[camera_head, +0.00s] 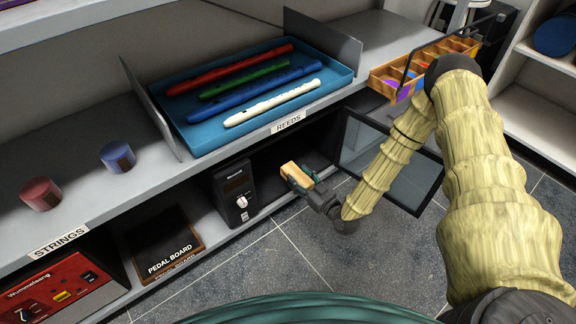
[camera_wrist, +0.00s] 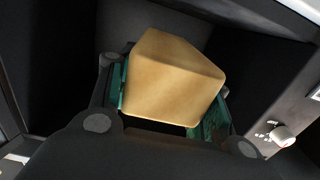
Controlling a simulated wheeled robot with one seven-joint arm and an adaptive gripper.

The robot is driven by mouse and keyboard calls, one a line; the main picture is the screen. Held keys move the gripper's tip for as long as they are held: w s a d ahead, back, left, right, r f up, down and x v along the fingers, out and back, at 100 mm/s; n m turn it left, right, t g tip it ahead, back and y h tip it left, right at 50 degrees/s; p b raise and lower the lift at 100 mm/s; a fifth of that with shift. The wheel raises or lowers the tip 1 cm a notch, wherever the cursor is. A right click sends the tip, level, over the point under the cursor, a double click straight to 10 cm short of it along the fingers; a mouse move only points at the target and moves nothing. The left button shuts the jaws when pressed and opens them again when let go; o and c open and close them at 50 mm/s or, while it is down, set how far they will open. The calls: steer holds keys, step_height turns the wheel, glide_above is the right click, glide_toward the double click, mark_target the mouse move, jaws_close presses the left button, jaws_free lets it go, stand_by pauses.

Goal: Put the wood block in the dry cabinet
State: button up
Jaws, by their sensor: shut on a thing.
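The wood block (camera_head: 294,173) is a pale tan block with rounded edges. My gripper (camera_head: 300,179) is shut on it, and the block stands out beyond the fingertips. In the wrist view the wood block (camera_wrist: 172,82) sits between the green finger pads of my gripper (camera_wrist: 165,112). The dry cabinet (camera_head: 235,192) is a black box on the lower shelf, with a white knob on its front panel. Its glass door (camera_head: 390,165) is swung open to the right. The block is at the dark opening, right of the panel; how deep it is I cannot tell.
The shelf above (camera_head: 75,180) overhangs the opening and holds a blue tray (camera_head: 340,78) of recorders. A pedal board box (camera_head: 165,245) and a red box (camera_head: 60,290) stand left of the cabinet. Grey floor (camera_head: 290,265) is clear in front.

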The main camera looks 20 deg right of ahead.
mark_target(293, 163)
steer(key=w+b, duration=0.1)
steer(key=w, duration=0.2)
steer(key=w+f+b, duration=0.1)
steer(key=w, duration=0.2)
steer(key=w+d+b, duration=0.1)
steer(key=w+b, duration=0.1)
steer(key=w, duration=0.1)
steer(key=shift+w+f, duration=0.15)
steer(key=shift+w, duration=0.85)
steer(key=shift+f+b, duration=1.6)
steer(key=shift+f, duration=0.2)
steer(key=o, duration=1.1)
steer(key=shift+o, duration=0.2)
steer(key=shift+r, duration=0.15)
